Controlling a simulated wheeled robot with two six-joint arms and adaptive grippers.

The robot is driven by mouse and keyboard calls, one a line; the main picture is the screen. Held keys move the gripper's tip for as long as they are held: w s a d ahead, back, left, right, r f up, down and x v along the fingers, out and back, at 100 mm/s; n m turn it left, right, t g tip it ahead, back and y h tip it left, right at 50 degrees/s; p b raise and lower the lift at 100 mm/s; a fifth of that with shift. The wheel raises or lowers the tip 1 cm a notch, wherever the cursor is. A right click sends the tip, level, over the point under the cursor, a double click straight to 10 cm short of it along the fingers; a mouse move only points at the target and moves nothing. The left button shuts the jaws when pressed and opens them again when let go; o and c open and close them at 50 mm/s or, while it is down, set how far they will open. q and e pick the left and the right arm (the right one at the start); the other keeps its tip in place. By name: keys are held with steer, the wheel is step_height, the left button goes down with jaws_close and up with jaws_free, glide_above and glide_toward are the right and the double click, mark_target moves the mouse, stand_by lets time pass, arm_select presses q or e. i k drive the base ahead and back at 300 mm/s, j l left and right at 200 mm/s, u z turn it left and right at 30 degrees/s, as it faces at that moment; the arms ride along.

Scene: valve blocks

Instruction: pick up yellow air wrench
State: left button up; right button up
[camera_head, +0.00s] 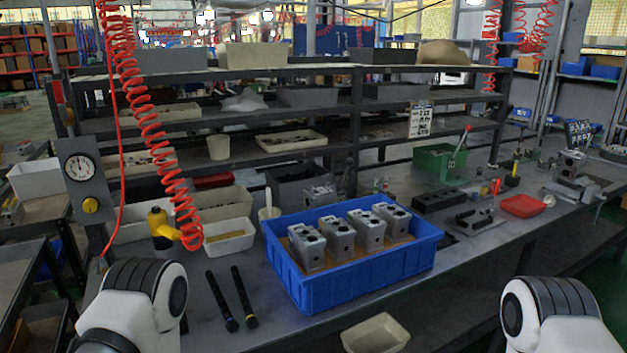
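My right arm comes in at the lower right, far from the wrench. Only white and black arm links show. Neither gripper's fingers are in the picture.
A blue crate (345,288) with several metal valve blocks stands right of the wrench. Two black rods (229,300) lie between them. A white bin (228,236) sits close beside the wrench. A gauge post (84,181) stands at its left. A beige tray (376,336) is at the front.

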mark_target(170, 245)
steer(key=i+l+z, duration=0.3)
steer(key=i+l, duration=0.25)
steer(key=l, duration=0.15)
steer(key=i+l+z, duration=0.35)
steer(key=i+l, duration=0.25)
steer(key=i+l+z, duration=0.3)
steer(key=i+l, duration=0.15)
steer(key=i, duration=0.2)
steer(key=u, duration=3.1)
steer(key=j, duration=0.4)
steer(key=i+u, duration=0.05)
